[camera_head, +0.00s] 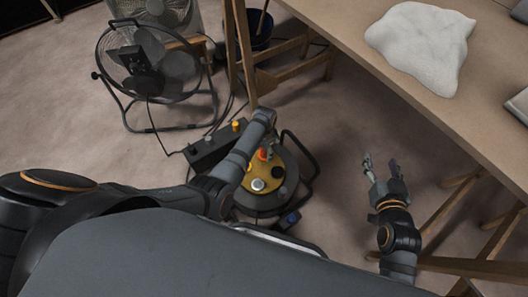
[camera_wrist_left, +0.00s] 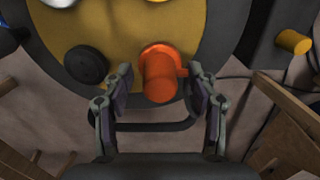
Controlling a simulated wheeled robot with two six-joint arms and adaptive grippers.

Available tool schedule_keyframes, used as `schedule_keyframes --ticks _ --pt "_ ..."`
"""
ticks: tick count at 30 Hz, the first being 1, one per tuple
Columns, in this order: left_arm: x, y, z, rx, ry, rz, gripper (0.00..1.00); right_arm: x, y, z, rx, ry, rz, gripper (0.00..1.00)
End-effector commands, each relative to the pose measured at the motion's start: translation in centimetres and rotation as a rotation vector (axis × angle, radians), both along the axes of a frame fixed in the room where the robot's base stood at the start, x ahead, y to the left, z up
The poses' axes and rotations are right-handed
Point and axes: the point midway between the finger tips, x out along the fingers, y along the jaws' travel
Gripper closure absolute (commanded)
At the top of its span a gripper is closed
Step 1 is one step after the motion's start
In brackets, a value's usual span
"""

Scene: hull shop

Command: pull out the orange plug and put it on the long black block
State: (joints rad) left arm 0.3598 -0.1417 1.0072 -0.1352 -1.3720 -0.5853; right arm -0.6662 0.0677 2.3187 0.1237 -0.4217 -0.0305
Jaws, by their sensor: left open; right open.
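The orange plug (camera_head: 263,154) stands in the yellow face of a round cable reel (camera_head: 249,187). In the left wrist view the orange plug (camera_wrist_left: 159,78) points toward the camera. My left gripper (camera_wrist_left: 160,86) is open, with one finger on each side of the plug and gaps to it. In the head view its fingers are mostly hidden by my wrist. The long black block (camera_head: 204,153) lies on the floor left of the reel, with a yellow plug (camera_head: 237,125) at its far end. My right gripper (camera_head: 380,161) is open and empty, right of the reel.
A black floor fan (camera_head: 150,65) stands at the upper left, its cable running toward the block. A workbench (camera_head: 440,110) with a white cloth (camera_head: 420,45) fills the upper right. The reel's tubular frame (camera_head: 308,155) sticks out right. A dark cap (camera_wrist_left: 86,65) sits left of the plug.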

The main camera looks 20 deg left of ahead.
Motion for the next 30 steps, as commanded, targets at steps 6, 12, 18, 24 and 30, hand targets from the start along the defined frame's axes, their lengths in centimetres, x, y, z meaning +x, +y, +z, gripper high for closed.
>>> schedule_keyframes --ticks 6,12,18,24,30 --pt "0.0 0.01 0.14 0.001 0.001 0.0 0.42 -0.01 0.0 0.46 0.0 0.0 0.0 0.44" --pt "-0.02 0.01 0.02 0.001 0.001 0.0 0.42 0.0 0.0 0.66 0.0 0.0 0.0 0.44" --pt "0.0 0.01 0.0 0.0 0.0 0.0 0.48 0.0 0.0 0.62 0.0 0.0 0.0 0.44" --pt "0.0 0.01 0.0 0.0 0.0 0.0 0.75 0.0 0.0 0.62 0.0 0.0 0.0 0.44" --pt "0.0 0.01 0.0 0.0 0.0 0.0 1.0 0.0 0.0 0.63 0.0 0.0 0.0 0.44"
